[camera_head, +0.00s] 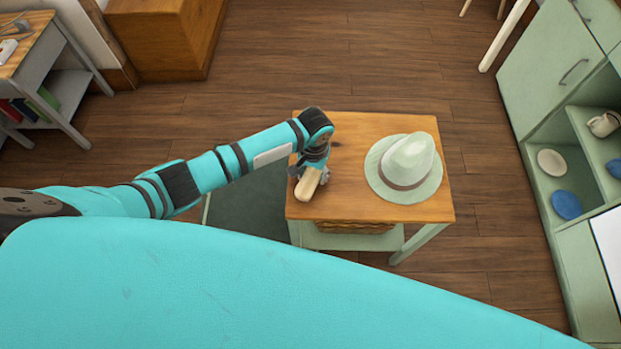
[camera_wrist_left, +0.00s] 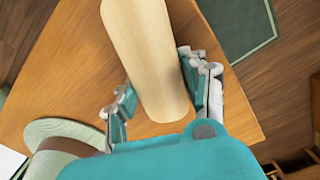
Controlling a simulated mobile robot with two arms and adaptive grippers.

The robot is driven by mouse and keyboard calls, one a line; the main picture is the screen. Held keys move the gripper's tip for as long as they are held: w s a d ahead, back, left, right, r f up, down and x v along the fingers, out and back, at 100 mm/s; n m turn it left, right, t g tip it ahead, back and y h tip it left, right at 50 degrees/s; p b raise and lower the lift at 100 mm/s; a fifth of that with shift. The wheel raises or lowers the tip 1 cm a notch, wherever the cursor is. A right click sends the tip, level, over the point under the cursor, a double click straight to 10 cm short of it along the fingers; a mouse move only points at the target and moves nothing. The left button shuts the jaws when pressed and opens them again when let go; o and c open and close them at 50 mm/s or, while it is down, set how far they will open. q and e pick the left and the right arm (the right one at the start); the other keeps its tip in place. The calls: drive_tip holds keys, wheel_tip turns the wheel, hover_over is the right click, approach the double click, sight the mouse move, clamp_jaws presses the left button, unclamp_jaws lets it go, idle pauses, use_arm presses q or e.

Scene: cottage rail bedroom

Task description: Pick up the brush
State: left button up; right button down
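The brush (camera_head: 310,184) shows as a pale wooden, rounded piece by the left edge of the small table. In the left wrist view the brush (camera_wrist_left: 145,55) is a long light board; I see no bristles. My left gripper (camera_head: 310,172) is above the table with the brush at its fingers. I cannot tell whether the brush still rests on the tabletop. My right gripper is in neither view.
A mint-green hat (camera_head: 408,160) lies on the right of the wooden-topped table (camera_head: 350,130). A basket (camera_head: 352,227) is on the shelf below. A green cabinet (camera_head: 545,75) stands at the right, and a grey side table (camera_head: 60,55) at the far left. The floor behind is clear.

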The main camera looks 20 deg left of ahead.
sight(313, 172)
use_arm(q)
drive_tip(key=c, duration=0.8)
drive_tip(key=shift+r, duration=0.2)
drive_tip(key=shift+r, duration=0.25)
wheel_tip(313, 172, up, 3)
drive_tip(key=s+d, duration=0.1)
drive_tip(key=s, duration=0.4)
drive_tip(key=s+d, duration=0.1)
drive_tip(key=s, duration=0.4)
drive_tip(key=s+d+r, duration=0.1)
drive_tip(key=s+d, duration=0.1)
drive_tip(key=s, duration=0.3)
drive_tip(key=shift+s+d+r+p, duration=0.1)
drive_tip(key=shift+s+p, duration=0.15)
drive_tip(key=shift+p, duration=0.05)
